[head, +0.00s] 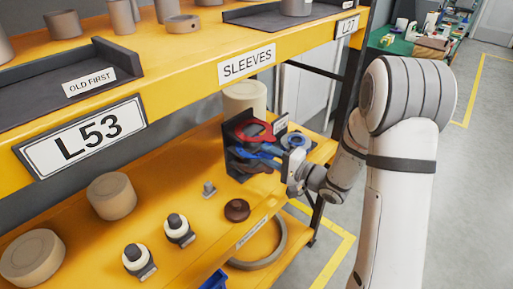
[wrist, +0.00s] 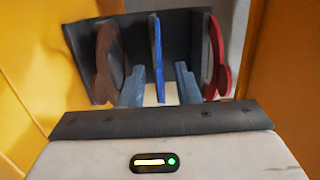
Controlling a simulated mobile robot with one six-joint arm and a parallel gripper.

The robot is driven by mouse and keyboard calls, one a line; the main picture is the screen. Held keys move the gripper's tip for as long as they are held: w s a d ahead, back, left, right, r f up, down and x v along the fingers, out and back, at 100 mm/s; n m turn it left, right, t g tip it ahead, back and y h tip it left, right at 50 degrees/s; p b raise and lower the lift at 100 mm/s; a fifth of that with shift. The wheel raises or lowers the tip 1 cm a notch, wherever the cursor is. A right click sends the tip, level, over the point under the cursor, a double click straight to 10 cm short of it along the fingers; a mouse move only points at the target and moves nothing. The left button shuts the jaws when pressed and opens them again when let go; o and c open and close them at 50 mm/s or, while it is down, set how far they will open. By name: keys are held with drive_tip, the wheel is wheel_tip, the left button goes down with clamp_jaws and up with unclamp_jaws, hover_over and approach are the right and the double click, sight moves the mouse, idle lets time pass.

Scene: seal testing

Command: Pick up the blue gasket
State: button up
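The blue gasket (wrist: 158,58) stands edge-on in a dark rack (wrist: 185,35), between a brown gasket (wrist: 108,60) on the left and a red gasket (wrist: 216,58) on the right in the wrist view. My gripper (wrist: 159,82) is open, one finger on each side of the blue gasket, with gaps showing on both sides. In the head view my gripper (head: 268,154) reaches into the rack (head: 233,128) from the right, below the red gasket (head: 252,131). There the blue gasket is partly hidden and hard to separate from the fingers.
The rack stands on a yellow shelf (head: 195,262) beside a beige cylinder (head: 245,97). Another blue ring (head: 295,140) lies just right of the rack. The upper shelf (head: 190,70) overhangs at the left.

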drive_tip(key=shift+c, duration=0.2)
clamp_jaws()
drive_tip(key=shift+r, duration=0.1)
